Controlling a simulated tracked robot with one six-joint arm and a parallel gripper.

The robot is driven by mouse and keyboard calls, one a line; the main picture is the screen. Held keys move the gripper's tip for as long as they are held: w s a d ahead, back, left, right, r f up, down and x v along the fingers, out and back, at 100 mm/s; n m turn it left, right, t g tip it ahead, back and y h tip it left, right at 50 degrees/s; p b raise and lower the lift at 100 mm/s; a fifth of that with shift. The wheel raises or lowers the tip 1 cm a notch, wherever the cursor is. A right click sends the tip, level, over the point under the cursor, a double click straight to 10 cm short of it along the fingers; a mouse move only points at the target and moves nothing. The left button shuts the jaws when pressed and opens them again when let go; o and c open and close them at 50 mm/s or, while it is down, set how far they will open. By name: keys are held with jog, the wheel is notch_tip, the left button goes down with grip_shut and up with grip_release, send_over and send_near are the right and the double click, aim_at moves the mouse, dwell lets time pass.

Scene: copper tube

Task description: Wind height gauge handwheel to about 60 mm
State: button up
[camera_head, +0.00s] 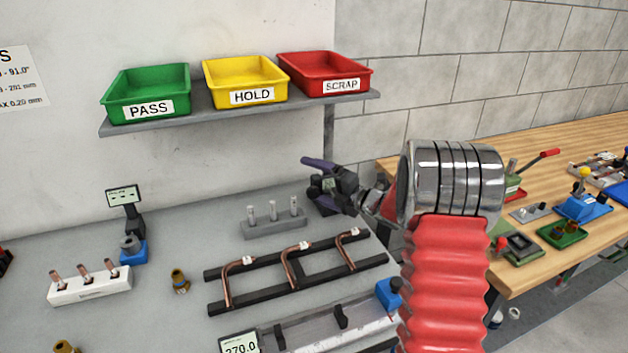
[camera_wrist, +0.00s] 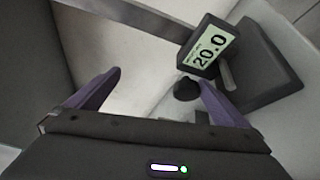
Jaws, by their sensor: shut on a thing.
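The height gauge's display (camera_wrist: 212,47) reads 20.0 in the wrist view, tilted, on a dark grey body (camera_wrist: 262,75). A small round dark handwheel knob (camera_wrist: 187,88) shows beside the right finger. My gripper (camera_wrist: 150,90) has its purple fingers on either side of the knob and is shut on it; the exact contact is hard to see. In the head view my gripper (camera_head: 318,175) is at the back of the bench, right of the tube rack, and largely hides the gauge there. My red sleeved arm covers the right of the bench.
A grey shelf (camera_head: 225,112) with green, yellow and red trays hangs above. A wooden bench (camera_head: 530,185) with fixtures is at right.

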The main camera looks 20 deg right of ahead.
jog(key=shift+s+d+r, duration=0.1)
jog(key=shift+d+r, duration=0.05)
jog(key=shift+r, duration=0.45)
jog(key=shift+s+d+r, duration=0.1)
jog(key=shift+r, duration=0.5)
jog(key=shift+r+v, duration=0.25)
jog(key=shift+v, duration=1.05)
jog(key=shift+s, duration=0.7)
jog(key=c, duration=1.1)
jog(key=shift+a+r+v, duration=0.1)
jog(key=shift+r+v, duration=0.15)
jog(key=shift+v, duration=1.65)
jog(key=shift+a+r+v, duration=0.1)
jog(key=shift+r+v, duration=0.1)
jog(key=shift+v, duration=1.7)
jog(key=shift+a+r+v, duration=0.1)
jog(key=shift+r+v, duration=0.15)
jog(key=shift+v, duration=1.65)
